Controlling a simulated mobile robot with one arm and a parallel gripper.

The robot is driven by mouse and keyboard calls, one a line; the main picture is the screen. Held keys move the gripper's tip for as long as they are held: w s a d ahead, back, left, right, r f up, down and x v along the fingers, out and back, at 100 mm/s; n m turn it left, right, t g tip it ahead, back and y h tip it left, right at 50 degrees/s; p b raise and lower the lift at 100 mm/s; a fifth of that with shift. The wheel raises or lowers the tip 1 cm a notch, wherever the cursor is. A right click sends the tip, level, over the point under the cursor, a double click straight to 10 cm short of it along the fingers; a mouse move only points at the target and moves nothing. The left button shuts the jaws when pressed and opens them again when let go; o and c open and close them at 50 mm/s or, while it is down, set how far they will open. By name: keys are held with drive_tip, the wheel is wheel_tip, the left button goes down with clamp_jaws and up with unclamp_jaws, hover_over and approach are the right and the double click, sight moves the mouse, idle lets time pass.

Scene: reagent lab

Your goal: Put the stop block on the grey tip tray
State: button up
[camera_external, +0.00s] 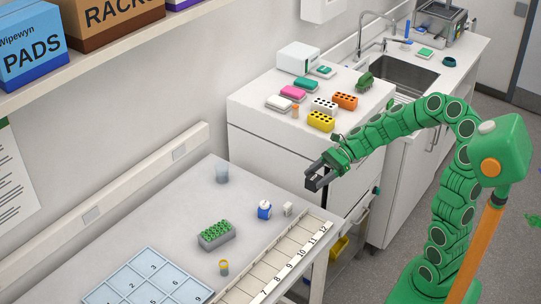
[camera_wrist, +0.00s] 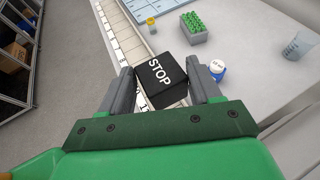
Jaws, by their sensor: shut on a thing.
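My gripper (camera_external: 314,184) is shut on the stop block (camera_wrist: 161,78), a black block with white STOP lettering that sits between the two fingers in the wrist view (camera_wrist: 160,90). In the external view the block is small and dark between the fingers, held above the bench's right end. The grey tip tray (camera_external: 217,239), filled with green tips, stands on the bench to the lower left of my gripper. It also shows at the top of the wrist view (camera_wrist: 194,38), beyond the block and apart from it.
A blue bottle with a white cap (camera_external: 264,211) and a small white block (camera_external: 288,209) stand between gripper and tray. A yellow-capped vial (camera_external: 223,267) stands in front of the tray, a clear beaker (camera_external: 222,173) behind. A numbered rail (camera_external: 270,283) lines the front edge.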

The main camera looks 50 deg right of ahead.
drive_tip(key=w+a, duration=0.6)
drive_tip(key=a, duration=0.4)
hover_over(220, 230)
drive_tip(key=s, duration=0.1)
wheel_tip(220, 230, down, 10)
drive_tip(key=shift+d+r, duration=0.1)
drive_tip(key=shift+w+a+f, duration=0.1)
drive_tip(key=shift+w+f, duration=0.15)
drive_tip(key=shift+f, duration=0.3)
drive_tip(key=shift+w+a+f, duration=0.1)
drive_tip(key=shift+w+f, duration=0.1)
drive_tip(key=shift+f, duration=1.45)
drive_tip(key=shift+f, duration=0.1)
drive_tip(key=o, duration=1.2)
drive_tip(key=shift+o, duration=0.2)
